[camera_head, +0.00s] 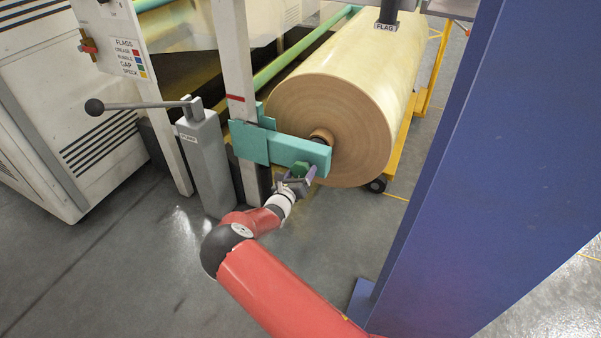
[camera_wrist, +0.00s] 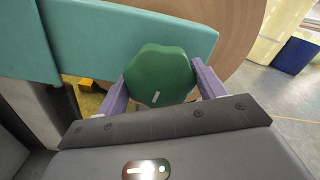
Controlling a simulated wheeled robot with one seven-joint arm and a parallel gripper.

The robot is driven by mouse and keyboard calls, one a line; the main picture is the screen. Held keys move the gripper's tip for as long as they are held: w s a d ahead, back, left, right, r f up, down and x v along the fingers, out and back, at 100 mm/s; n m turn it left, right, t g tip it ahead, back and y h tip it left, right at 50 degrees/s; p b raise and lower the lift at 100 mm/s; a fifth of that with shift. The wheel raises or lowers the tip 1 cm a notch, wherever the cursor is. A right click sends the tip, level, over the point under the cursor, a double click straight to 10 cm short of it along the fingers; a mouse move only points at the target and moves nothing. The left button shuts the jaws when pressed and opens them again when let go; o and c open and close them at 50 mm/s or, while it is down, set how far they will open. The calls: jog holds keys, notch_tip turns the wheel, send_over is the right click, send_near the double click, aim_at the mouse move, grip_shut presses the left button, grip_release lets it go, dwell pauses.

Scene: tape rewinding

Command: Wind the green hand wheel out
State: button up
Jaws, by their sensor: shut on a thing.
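The green hand wheel (camera_wrist: 160,78) is a dark green lobed knob with a short pale mark on its face, below a teal arm in the wrist view. It shows small in the head view (camera_head: 300,169), under the teal arm (camera_head: 300,152) in front of the big roll. My gripper (camera_wrist: 158,88) is shut on the hand wheel, with one purple finger on each side of it. In the head view my gripper (camera_head: 302,176) reaches up to the wheel from below. The wheel's shaft is hidden.
A large tan roll (camera_head: 335,110) sits behind the teal arm. A grey post with a black-knobbed lever (camera_head: 140,104) stands left. A blue column (camera_head: 500,160) stands close on the right. A yellow cart frame (camera_head: 425,80) is behind the roll. Open floor (camera_head: 110,280) lies at lower left.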

jog(key=n, duration=1.1)
jog(key=shift+p, duration=0.35)
jog(key=shift+n, duration=1.9)
jog(key=o, duration=1)
jog(key=shift+c, duration=0.2)
jog(key=v, duration=0.7)
jog(key=shift+s+a, duration=0.15)
jog(key=shift+s, duration=0.2)
